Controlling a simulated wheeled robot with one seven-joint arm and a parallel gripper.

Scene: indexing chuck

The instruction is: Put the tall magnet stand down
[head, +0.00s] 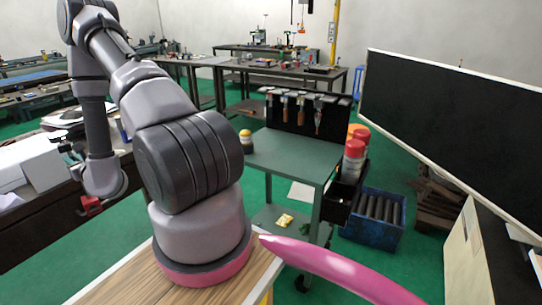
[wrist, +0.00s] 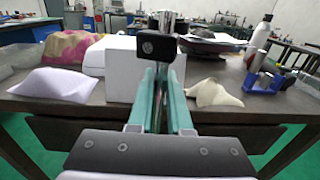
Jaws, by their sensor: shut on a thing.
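In the wrist view my gripper (wrist: 161,95) has its two green fingers closed around an upright metal post. I take this as the tall magnet stand (wrist: 166,22): a chrome rod with a black clamp block (wrist: 157,46) near its top. The lower part of the stand is hidden by the fingers and the gripper body, so I cannot tell whether its base touches anything. In the head view my arm reaches to the left, over the edge of a dark bench; the gripper and the stand cannot be made out clearly there.
The dark bench (wrist: 50,100) lies ahead. A green-topped cart (head: 290,158) stands to the right in the head view.

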